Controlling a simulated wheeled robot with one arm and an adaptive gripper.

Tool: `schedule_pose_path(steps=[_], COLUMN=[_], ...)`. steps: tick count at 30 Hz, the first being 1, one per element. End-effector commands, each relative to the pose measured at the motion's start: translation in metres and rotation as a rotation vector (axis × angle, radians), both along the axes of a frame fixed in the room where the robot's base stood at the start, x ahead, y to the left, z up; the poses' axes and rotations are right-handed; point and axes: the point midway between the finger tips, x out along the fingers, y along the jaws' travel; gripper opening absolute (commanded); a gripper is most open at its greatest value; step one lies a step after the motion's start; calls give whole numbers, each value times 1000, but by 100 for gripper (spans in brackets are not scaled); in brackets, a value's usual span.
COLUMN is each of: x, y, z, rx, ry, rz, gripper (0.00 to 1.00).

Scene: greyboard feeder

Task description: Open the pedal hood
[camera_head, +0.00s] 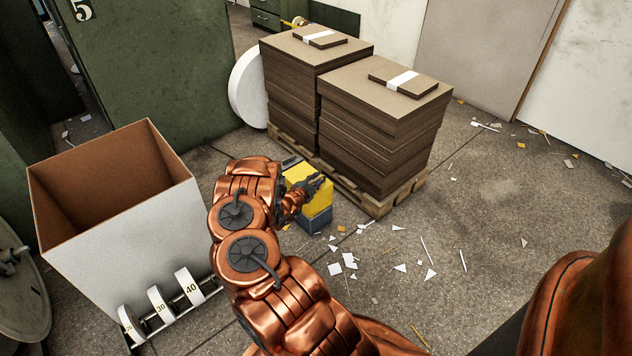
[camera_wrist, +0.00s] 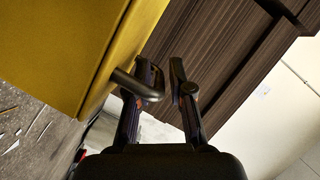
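The yellow pedal hood (camera_head: 297,174) sits on a blue-grey base (camera_head: 318,221) on the floor beside the pallet in the head view. My copper arm partly hides its left side. In the wrist view the yellow hood (camera_wrist: 75,45) fills the upper left, and a dark bent handle (camera_wrist: 136,86) juts from its face. My gripper (camera_wrist: 162,72) has its two fingers apart, with a gap between the tips. The handle's outer end overlaps the left finger; I cannot tell whether they touch. My gripper (camera_head: 316,186) shows small against the hood in the head view.
Two stacks of brown greyboard (camera_head: 378,135) stand on a wooden pallet (camera_head: 378,205) close behind the hood. A white open box (camera_head: 125,235) with numbered discs (camera_head: 190,287) stands left. Paper scraps litter the floor (camera_head: 480,210), which is otherwise clear at right.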

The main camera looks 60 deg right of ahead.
Motion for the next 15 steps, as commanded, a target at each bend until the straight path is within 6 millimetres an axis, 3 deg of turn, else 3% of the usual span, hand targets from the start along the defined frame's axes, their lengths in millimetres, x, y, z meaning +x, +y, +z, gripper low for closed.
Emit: schedule_pose_path(steps=[3, 9, 15], x=[0, -1, -1], y=[0, 0, 0], z=[0, 0, 0], rx=[0, -1, -1], ry=[0, 0, 0], rz=[0, -1, -1], gripper=[19, 0, 0])
